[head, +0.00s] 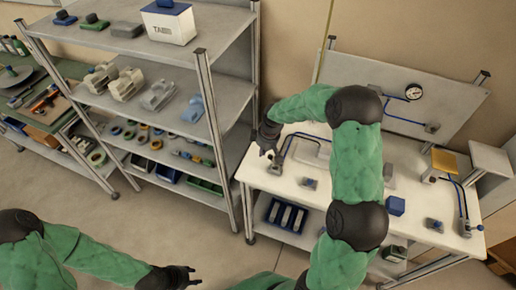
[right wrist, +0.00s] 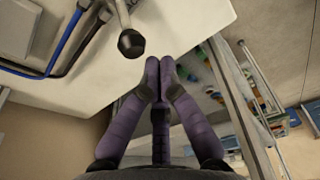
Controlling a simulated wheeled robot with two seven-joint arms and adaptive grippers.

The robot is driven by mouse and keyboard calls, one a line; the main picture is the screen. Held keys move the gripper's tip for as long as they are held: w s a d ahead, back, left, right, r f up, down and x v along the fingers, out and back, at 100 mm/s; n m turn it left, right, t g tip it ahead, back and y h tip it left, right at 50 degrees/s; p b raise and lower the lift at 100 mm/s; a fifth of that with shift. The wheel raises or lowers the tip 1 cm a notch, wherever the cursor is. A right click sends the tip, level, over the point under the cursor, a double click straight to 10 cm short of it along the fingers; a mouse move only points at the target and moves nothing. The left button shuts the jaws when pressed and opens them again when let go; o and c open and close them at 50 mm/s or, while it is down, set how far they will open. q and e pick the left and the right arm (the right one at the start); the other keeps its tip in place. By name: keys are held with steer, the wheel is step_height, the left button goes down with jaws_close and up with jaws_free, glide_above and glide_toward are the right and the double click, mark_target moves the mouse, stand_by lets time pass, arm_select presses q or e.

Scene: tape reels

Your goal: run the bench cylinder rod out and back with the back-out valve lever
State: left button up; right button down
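A valve with a lever (head: 278,160) stands at the left end of the white bench (head: 262,178). In the right wrist view the lever's round black knob (right wrist: 131,43) is just ahead and left of the fingertips, apart from them. My right gripper (head: 266,148) is by this lever; in its wrist view its fingertips (right wrist: 160,65) are together with nothing between them. Another valve with a lever (head: 466,228) stands at the bench's right end. My left gripper (head: 192,277) is open and empty, low over the floor. The cylinder and rod are not clear; my right arm covers the bench's middle.
A back panel carries a round gauge (head: 414,92) and blue hoses. A blue block (head: 396,205) and a yellow plate (head: 445,161) are on the bench's right half. A grey shelf rack (head: 222,95) stands close left of the bench. Floor in front is clear.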

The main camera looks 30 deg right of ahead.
steer(key=shift+s+d, duration=0.1)
steer(key=shift+s+d+r+t+y+b, duration=0.2)
steer(key=shift+s+d+t+y+b, duration=0.1)
steer(key=shift+s+t+y+b, duration=0.1)
stand_by(0.8)
